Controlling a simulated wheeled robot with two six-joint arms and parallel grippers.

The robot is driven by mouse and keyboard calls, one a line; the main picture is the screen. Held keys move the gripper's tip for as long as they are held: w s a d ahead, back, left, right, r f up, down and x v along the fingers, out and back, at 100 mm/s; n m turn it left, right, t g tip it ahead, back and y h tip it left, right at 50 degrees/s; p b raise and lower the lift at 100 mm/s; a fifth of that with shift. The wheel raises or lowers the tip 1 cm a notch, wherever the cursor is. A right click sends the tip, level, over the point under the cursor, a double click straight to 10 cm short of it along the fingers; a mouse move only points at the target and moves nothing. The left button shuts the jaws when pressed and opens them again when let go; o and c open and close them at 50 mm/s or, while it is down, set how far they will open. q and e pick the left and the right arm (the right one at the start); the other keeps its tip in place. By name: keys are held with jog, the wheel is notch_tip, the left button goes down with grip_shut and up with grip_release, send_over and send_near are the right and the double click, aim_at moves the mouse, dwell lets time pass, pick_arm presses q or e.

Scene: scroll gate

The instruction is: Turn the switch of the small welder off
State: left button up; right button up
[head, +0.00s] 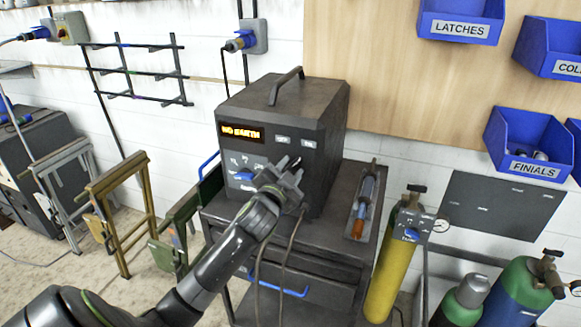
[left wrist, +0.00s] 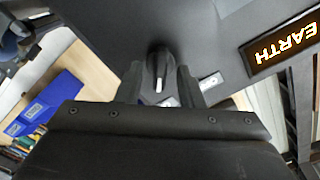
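The small welder (head: 325,120) is a dark grey box with a top handle, standing on a dark cart. Its lit display (head: 241,133) reads "NO EARTH", and part of that display (left wrist: 281,45) shows in the left wrist view. My left gripper (head: 291,173) is at the welder's front panel, right of a blue part (head: 243,176). In the left wrist view, a black switch knob (left wrist: 160,68) with a white pointer mark lies between the fingers of my left gripper (left wrist: 160,85). The fingers stand apart, one on each side; whether they touch it is unclear. My right gripper is out of view.
A torch-like tool in a tray (head: 362,200) lies on the cart (head: 335,238), right of the welder. A yellow gas cylinder (head: 390,265) stands beside the cart. Cables hang before it. Metal frames (head: 122,215) stand at left; blue bins (head: 530,145) hang at right.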

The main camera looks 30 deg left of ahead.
pick_arm(q)
jog(key=shift+w, duration=0.2)
grip_shut()
